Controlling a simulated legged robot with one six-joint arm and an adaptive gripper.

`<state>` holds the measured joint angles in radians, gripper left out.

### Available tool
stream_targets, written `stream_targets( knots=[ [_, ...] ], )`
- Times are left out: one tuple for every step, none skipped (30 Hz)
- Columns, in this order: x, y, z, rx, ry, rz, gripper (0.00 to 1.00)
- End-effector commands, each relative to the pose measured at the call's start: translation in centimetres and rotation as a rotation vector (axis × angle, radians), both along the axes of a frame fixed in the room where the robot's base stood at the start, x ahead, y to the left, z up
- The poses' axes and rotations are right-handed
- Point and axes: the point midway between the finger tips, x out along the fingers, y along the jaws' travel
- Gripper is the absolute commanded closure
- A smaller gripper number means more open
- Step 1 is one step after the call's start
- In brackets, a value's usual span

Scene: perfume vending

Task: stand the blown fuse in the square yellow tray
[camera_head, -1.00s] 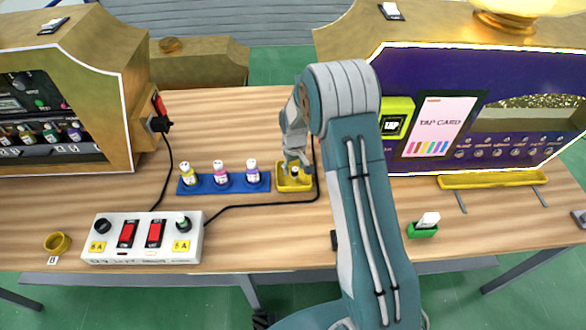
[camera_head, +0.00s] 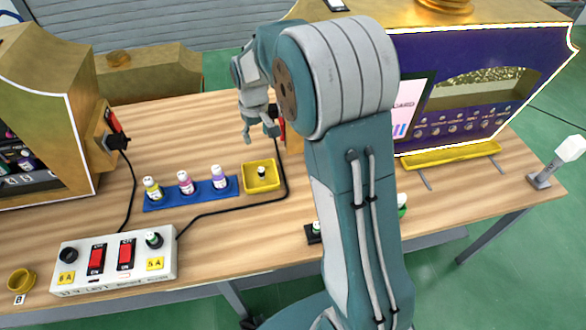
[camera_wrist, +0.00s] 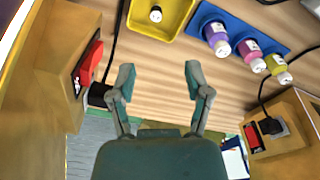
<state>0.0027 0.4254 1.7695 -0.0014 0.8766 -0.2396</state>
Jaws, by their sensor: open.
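A small dark fuse with a pale top (camera_head: 261,171) stands upright inside the square yellow tray (camera_head: 274,186). In the wrist view the same fuse (camera_wrist: 155,14) and tray (camera_wrist: 172,30) show at the top edge, the tray partly cut off. My gripper (camera_head: 260,134) is open and empty, raised behind the tray and apart from it. In the wrist view my gripper's two fingers (camera_wrist: 158,76) are spread with only the table between them. Another fuse (camera_head: 153,239) with a green body stands in the white switch box (camera_head: 110,263).
A blue rack (camera_head: 160,202) with three small bottles is left of the tray. A black cable runs around the tray's right and front. A dark holder with a green fuse (camera_head: 315,229) sits near the front edge. A round yellow dish (camera_head: 21,280) is at far left. Gold-edged machines flank the table.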

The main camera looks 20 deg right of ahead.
Motion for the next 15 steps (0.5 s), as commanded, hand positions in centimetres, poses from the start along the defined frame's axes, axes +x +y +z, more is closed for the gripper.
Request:
stream_targets(
  knots=[
    [-0.9,0.0,1.6,0.001,-0.019,-0.007,0.36],
    [-1.3,0.0,2.3,0.002,-0.029,-0.012,0.36],
    [-2.0,0.0,3.2,0.002,-0.040,-0.020,0.36],
    [-2.5,0.0,3.9,0.002,-0.049,-0.025,0.36],
    [-3.0,0.0,4.6,0.003,-0.059,-0.030,0.36],
    [-3.8,0.1,5.5,0.004,-0.071,-0.037,0.36],
    [-4.3,0.1,6.1,0.005,-0.080,-0.042,0.36],
    [-4.9,0.1,6.7,0.005,-0.089,-0.047,0.36],
    [-5.6,0.1,7.5,0.007,-0.101,-0.053,0.36],
    [-6.2,0.1,8.1,0.008,-0.109,-0.059,0.36],
    [-6.8,0.1,8.6,0.008,-0.119,-0.063,0.36],
    [-7.6,0.1,9.3,0.010,-0.131,-0.070,0.36],
    [-8.2,0.1,9.8,0.011,-0.140,-0.075,0.36],
    [-8.9,0.1,10.3,0.012,-0.149,-0.080,0.36],
    [-9.7,0.1,10.9,0.013,-0.161,-0.087,0.36]
  ],
)
